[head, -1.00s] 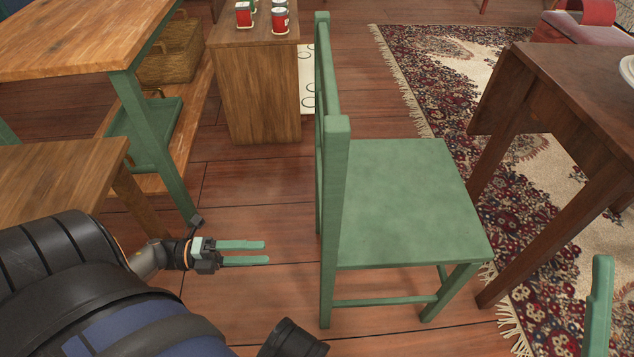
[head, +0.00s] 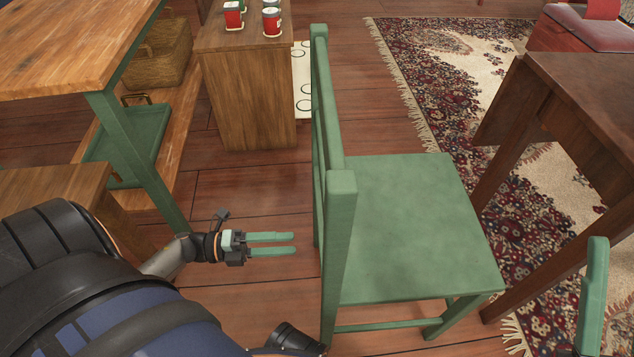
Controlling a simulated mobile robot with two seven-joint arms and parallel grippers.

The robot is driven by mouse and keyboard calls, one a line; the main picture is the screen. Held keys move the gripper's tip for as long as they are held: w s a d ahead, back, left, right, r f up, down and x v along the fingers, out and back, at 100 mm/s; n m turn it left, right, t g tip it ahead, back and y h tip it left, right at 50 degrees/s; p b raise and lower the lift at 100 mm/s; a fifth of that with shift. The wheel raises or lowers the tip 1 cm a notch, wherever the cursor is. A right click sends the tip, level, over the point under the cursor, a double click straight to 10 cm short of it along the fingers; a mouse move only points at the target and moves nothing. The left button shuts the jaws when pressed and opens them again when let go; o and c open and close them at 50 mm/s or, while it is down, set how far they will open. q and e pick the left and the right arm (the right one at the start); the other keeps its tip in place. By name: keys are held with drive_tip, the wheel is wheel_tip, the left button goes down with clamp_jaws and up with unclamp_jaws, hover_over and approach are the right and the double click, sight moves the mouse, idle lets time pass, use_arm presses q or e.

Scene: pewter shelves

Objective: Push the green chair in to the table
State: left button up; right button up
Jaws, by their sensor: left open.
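The green chair (head: 415,225) stands upright on the wood floor, its back on the left and its seat toward the table. The dark wooden table (head: 590,105) is at the right, a gap apart from the seat's right edge. My left gripper (head: 294,243) is open and empty, its two green fingers pointing right at the chair back, just left of it. I see no contact. My right gripper is not in view.
A patterned rug (head: 450,110) lies under the table. A wooden cabinet (head: 247,100) with red cans stands behind. A shelf unit (head: 75,55) with a green tray (head: 135,140) is at the left. Another green chair part (head: 594,290) shows at lower right.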

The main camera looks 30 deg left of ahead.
use_arm(q)
drive_tip(key=x, duration=0.9)
drive_tip(key=shift+w, duration=0.15)
clamp_jaws()
idle(1.0)
